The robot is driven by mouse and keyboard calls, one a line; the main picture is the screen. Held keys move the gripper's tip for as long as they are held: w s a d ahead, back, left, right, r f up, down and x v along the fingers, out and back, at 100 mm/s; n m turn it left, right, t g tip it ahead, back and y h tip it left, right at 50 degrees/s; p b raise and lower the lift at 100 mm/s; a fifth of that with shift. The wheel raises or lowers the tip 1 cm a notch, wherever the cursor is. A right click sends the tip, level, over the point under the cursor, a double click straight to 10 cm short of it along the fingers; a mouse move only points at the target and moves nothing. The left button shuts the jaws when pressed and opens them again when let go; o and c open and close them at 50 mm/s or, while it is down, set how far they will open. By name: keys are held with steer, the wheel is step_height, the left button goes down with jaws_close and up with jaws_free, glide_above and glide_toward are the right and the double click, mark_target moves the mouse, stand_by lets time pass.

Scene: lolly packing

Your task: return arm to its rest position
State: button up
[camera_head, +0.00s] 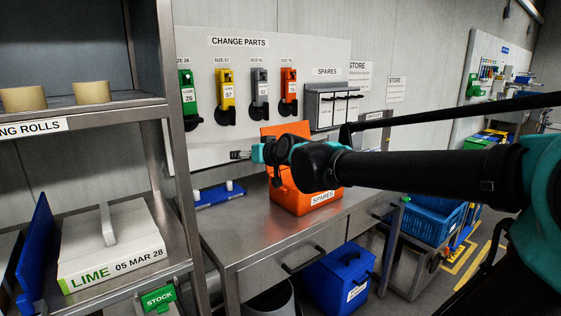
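My arm reaches in from the right edge, black with teal joints, and stretches left across the view above a metal workbench (255,243). My gripper (238,155) is at the arm's left end, in the air in front of the pale change parts board (240,40). It is small here, and I cannot tell whether its fingers are open or shut. I see nothing clearly held in it. An orange box marked SPARES (290,197) stands on the bench below and right of the gripper, its lid raised. The arm hides part of the box.
A metal shelf unit (180,150) stands close on the left, with a white LIME box (110,245) on it. A blue tray (212,197) lies on the bench. A blue lidded box (340,275) is under the bench. Blue crates (425,218) stand at right.

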steer(key=s+d+f+m+g+h, duration=0.1)
steer(key=s+d+f+g+h, duration=0.2)
steer(key=d+f, duration=0.95)
steer(key=s+d+f+m+g+h, duration=0.2)
steer(key=s+d+f, duration=0.6)
steer(key=s+f, duration=0.2)
steer(key=s+d+f+m+g+h, duration=0.2)
steer(key=s+d+f+h, duration=0.1)
steer(key=s+d+f, duration=0.5)
step_height(320, 180, down, 4)
steer(key=shift+s+d+r+g, duration=0.2)
steer(key=shift+s+g, duration=0.2)
steer(key=shift+s, duration=0.5)
steer(key=shift+o, duration=0.2)
